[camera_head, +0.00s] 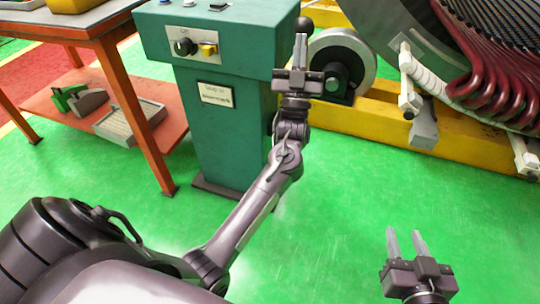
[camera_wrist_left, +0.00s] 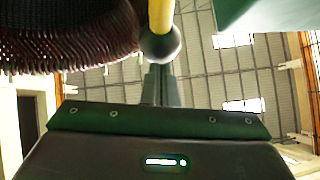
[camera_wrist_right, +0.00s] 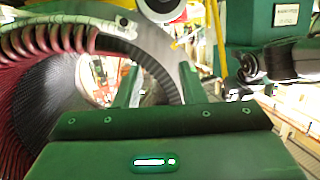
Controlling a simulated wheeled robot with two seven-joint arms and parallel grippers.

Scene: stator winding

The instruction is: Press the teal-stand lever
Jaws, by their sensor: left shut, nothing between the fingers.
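The teal stand (camera_head: 222,130) stands left of centre in the head view, with a knob and a yellow switch on its panel. The lever's dark ball knob (camera_head: 305,24) shows at the stand's right edge. In the left wrist view the lever is a yellow rod (camera_wrist_left: 160,14) ending in the dark ball (camera_wrist_left: 160,44). My left gripper (camera_head: 300,38) is shut and empty, fingers pointing up, its tips close to the ball; I cannot tell whether they touch. Its fingers also show in the left wrist view (camera_wrist_left: 160,72). My right gripper (camera_head: 405,233) is open and empty, low at the right.
A stator with dark red windings (camera_head: 500,75) sits on a yellow base (camera_head: 400,135) at the upper right. A grey wheel (camera_head: 358,52) is right of the stand. An orange-legged table (camera_head: 125,105) stands left, with a tray (camera_head: 130,122) on its shelf. The green floor between is clear.

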